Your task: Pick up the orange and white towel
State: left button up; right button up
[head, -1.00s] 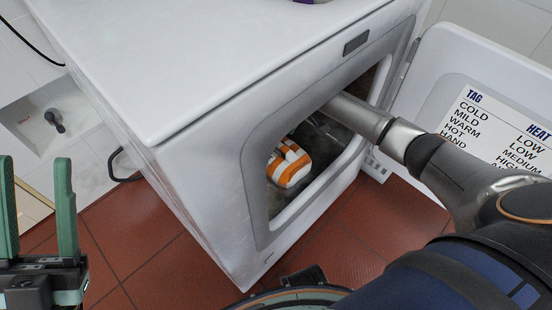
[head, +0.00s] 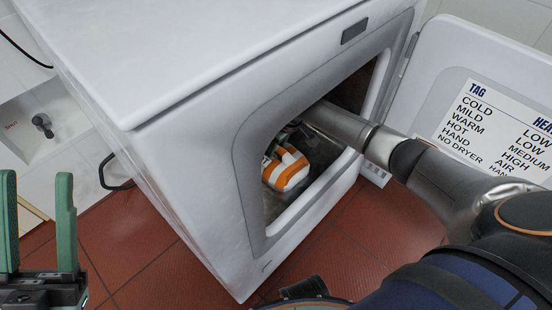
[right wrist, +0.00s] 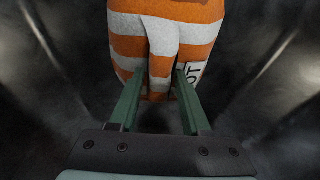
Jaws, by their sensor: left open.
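The orange and white striped towel (head: 287,170) lies folded on the floor of the dryer drum. In the right wrist view the towel (right wrist: 125,45) fills the top middle, and a white tag with partly hidden dark letters shows at its right side. My right gripper (right wrist: 161,72) is inside the drum with its fingers apart, one on each side of a hanging fold of the towel. I cannot tell whether the fingers touch it. In the head view this gripper is mostly hidden. My left gripper (head: 37,178) is open and empty at the lower left, away from the dryer.
The white dryer (head: 190,60) has a round-cornered opening, and my right arm passes through it. Its door (head: 440,70) stands open at the right with a printed tag chart (head: 500,130). Red floor tiles (head: 150,265) are clear in front. A wall recess with a tap (head: 42,122) is at the left.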

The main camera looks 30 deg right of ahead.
grip_shut()
dwell(1.0)
